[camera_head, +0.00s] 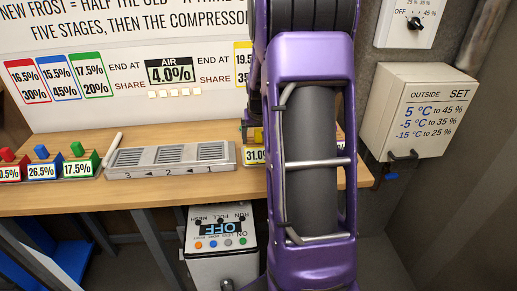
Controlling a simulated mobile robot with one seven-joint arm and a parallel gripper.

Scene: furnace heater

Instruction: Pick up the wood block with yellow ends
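A small yellow piece (259,134) shows at the left edge of my purple arm, above a label reading 31.0% on the wooden bench. It may be an end of the wood block with yellow ends; the rest is hidden behind my arm. My arm fills the middle of the view and reaches over the bench. My gripper is hidden behind the arm, so I cannot see its fingers or whether it touches the block.
Red (7,155), blue (41,152) and green (77,149) pieces stand on labelled holders at the bench's left. A grey slotted tray (172,158) marked 3, 2, 1 lies beside my arm. A control box (220,245) stands below; an OUTSIDE box (425,110) hangs at right.

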